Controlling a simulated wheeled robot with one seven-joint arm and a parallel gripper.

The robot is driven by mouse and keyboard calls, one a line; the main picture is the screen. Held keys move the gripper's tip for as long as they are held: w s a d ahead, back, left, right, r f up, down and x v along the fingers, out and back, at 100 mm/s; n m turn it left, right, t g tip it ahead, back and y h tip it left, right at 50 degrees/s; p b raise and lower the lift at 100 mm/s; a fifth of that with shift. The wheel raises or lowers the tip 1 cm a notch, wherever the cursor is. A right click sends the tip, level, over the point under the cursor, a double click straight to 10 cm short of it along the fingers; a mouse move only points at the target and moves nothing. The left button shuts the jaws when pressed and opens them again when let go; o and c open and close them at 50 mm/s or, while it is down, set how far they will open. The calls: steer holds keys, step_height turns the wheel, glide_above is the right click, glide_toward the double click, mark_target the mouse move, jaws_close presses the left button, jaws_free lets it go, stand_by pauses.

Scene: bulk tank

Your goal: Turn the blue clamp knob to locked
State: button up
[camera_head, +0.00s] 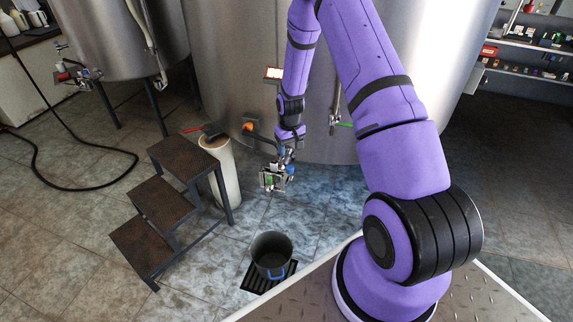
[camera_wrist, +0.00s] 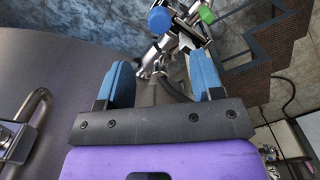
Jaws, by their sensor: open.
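The blue clamp knob (camera_wrist: 160,20) is a round blue cap on metal valve fittings at the top middle of the wrist view. In the head view it is a small blue spot (camera_head: 290,169) just below my gripper (camera_head: 286,151). My gripper (camera_wrist: 162,72) is open, with its two blue-padded fingers apart and nothing held. The knob lies beyond the fingertips and is not between them. Metal pipework shows in the gap. A green knob (camera_wrist: 207,15) sits right of the blue one. I cannot tell the clamp's lock position.
The large steel tank (camera_head: 235,75) stands behind the fittings. A brown step stool (camera_head: 160,205) and a pale cylindrical bin (camera_head: 226,170) are to the left. A dark bucket (camera_head: 272,252) stands on a floor grate below. A metal handle (camera_wrist: 30,115) is at the left in the wrist view.

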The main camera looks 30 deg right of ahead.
mark_target(290, 167)
step_height(290, 167, down, 10)
steer(key=shift+r, duration=0.1)
stand_by(0.4)
steer(key=c, duration=0.9)
